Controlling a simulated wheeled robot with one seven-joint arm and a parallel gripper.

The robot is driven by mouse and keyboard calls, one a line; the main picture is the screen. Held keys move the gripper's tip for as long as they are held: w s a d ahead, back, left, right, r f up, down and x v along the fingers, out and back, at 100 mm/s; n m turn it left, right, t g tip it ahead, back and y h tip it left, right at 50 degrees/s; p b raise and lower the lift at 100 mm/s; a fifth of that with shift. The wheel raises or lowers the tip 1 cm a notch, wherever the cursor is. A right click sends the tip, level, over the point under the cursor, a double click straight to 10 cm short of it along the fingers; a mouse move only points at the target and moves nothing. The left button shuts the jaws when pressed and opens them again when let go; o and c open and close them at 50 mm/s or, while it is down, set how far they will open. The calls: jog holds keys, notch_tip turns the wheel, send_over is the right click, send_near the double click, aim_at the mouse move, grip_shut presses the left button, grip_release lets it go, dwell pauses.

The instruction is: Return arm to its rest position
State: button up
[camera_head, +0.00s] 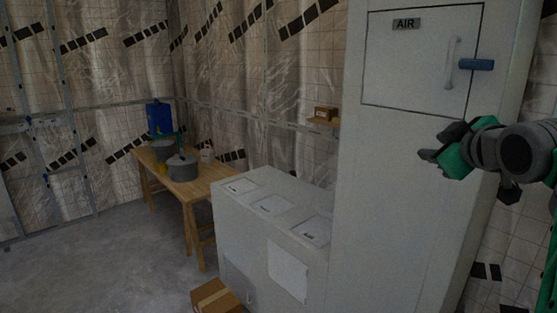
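My gripper (436,157) is at the right, at the end of my arm, in front of the tall white cabinet (395,190). It is dark grey and green and points left. Its fingers are small and partly overlap in this view, so I cannot tell how far apart they are. I see nothing held in it. The cabinet's upper panel (410,70) carries an "AIR" label and lies flush in its frame. A pale vertical handle (451,63) and a blue latch handle (477,64) are at its right side, above my gripper and apart from it.
A low white unit (240,225) with several lids stands left of the cabinet. A cardboard box (215,298) lies on the floor before it. A wooden table (190,190) holds grey pots and a blue container (160,118). The floor (110,255) at the left is clear.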

jog(key=a+f+m+g+y, duration=0.1)
jog(key=a+f+m+g, duration=0.2)
jog(key=a+f, duration=0.85)
jog(key=s+a+f+m+g, duration=0.1)
jog(key=s+a+f+g, duration=0.1)
jog(key=s+f, duration=0.3)
jog(key=s+a+f+m+g, duration=0.1)
jog(key=s+a+f, duration=0.3)
jog(key=f, duration=0.8)
jog(key=s+a+f+m+g, duration=0.2)
jog(key=s+a+f+g, duration=0.1)
jog(key=s+f, duration=0.3)
notch_tip(320, 180, down, 3)
jog(key=shift+s+r+g+y+b, duration=0.15)
jog(key=shift+s+g+y+b, duration=0.15)
jog(key=shift+s+g+y, duration=0.1)
